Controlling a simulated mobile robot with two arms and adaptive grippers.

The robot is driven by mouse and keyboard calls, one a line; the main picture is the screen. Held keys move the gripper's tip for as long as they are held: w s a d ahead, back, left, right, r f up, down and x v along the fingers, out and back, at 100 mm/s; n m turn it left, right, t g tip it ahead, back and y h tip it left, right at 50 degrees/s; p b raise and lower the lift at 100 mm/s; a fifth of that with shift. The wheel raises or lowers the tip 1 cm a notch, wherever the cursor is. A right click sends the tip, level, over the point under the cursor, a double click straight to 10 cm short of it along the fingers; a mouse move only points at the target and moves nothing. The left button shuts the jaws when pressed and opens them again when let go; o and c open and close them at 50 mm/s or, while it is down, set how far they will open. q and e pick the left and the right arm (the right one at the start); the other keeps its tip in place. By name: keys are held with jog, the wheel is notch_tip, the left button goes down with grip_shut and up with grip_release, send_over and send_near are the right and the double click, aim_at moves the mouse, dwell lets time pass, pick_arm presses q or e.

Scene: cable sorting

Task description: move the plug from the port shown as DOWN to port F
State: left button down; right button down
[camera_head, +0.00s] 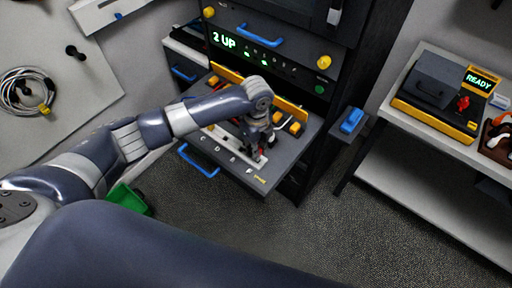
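The pulled-out dark drawer (222,166) carries a row of ports, with the letters C, D, E and F readable along its front. My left gripper (257,155) points down over the right end of this row, close to the port by the letter F (249,170). A small red part shows at its fingertips. The fingers are too small and dark to tell whether they are shut on a plug. The display (224,41) above reads "2 UP", with two green lights under small letters. My forearm hides part of the ports. My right gripper is not in view.
Orange connectors (294,128) sit behind my gripper on the drawer. At right, a table (400,135) holds a yellow-edged device reading "READY". A coiled cable (27,92) hangs at left. The floor at lower right is clear.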

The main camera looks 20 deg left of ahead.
pick_arm(q)
jog(key=shift+p, duration=0.35)
dwell(0.7)
jog(key=shift+f, duration=0.6)
dwell(0.8)
jog(key=shift+f, duration=0.8)
dwell(0.9)
jog(key=c, duration=1.4)
grip_release()
jog(key=shift+o, duration=0.2)
jog(key=o, duration=0.5)
jog(key=shift+r, duration=0.1)
